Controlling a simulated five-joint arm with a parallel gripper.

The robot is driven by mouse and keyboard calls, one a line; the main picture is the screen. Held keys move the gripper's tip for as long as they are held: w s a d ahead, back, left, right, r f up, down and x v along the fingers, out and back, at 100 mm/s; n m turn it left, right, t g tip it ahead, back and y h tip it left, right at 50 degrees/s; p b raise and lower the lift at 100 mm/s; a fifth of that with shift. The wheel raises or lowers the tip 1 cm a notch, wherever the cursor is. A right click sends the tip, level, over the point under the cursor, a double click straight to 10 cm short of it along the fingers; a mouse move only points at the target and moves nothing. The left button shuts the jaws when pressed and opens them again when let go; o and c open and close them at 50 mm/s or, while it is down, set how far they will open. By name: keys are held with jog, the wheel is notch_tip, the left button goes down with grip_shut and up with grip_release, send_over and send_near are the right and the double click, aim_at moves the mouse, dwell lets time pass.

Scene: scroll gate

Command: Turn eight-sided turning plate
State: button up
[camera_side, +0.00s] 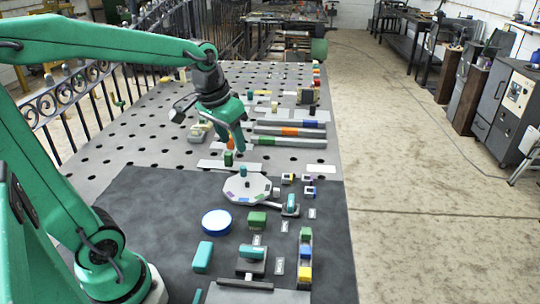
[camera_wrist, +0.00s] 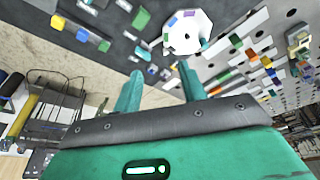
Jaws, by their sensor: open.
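The white eight-sided turning plate (camera_side: 247,191) lies on the dark mat, with coloured patches along its rim and small upright pieces on it. It also shows at the top of the wrist view (camera_wrist: 188,32), where its upper edge is close to the picture's top. My gripper (camera_side: 235,147) is above the table, beyond the plate and slightly left of it in the side view. It is apart from the plate. In the wrist view both teal fingers (camera_wrist: 160,83) are spread with nothing between them.
A teal-topped piece (camera_side: 290,205) stands right of the plate. Long grey bars with coloured sections (camera_side: 290,142) lie behind on the perforated table (camera_side: 130,150).

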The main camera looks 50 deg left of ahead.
jog(key=n+g, duration=0.1)
jog(key=g, duration=0.1)
send_over(247, 183)
jog(key=s+d, duration=0.2)
notch_tip(247, 183, down, 5)
jog(key=shift+n+g+h, duration=0.3)
jog(key=shift+n+g, duration=0.4)
jog(key=shift+n, duration=0.1)
jog(key=w+a+f, duration=0.1)
jog(key=a+f, duration=0.1)
jog(key=w+a+f, duration=0.2)
jog(key=a+f, duration=0.1)
jog(key=w+a+f, duration=0.1)
jog(key=a+f, duration=0.1)
jog(key=shift+w+a+f, duration=0.15)
jog(key=shift+w+f, duration=0.05)
jog(key=shift+w+a+f, duration=0.1)
jog(key=shift+a+f, duration=0.05)
jog(key=shift+f, duration=0.05)
jog(key=shift+f, duration=3.9)
jog(key=shift+c, duration=0.2)
grip_shut()
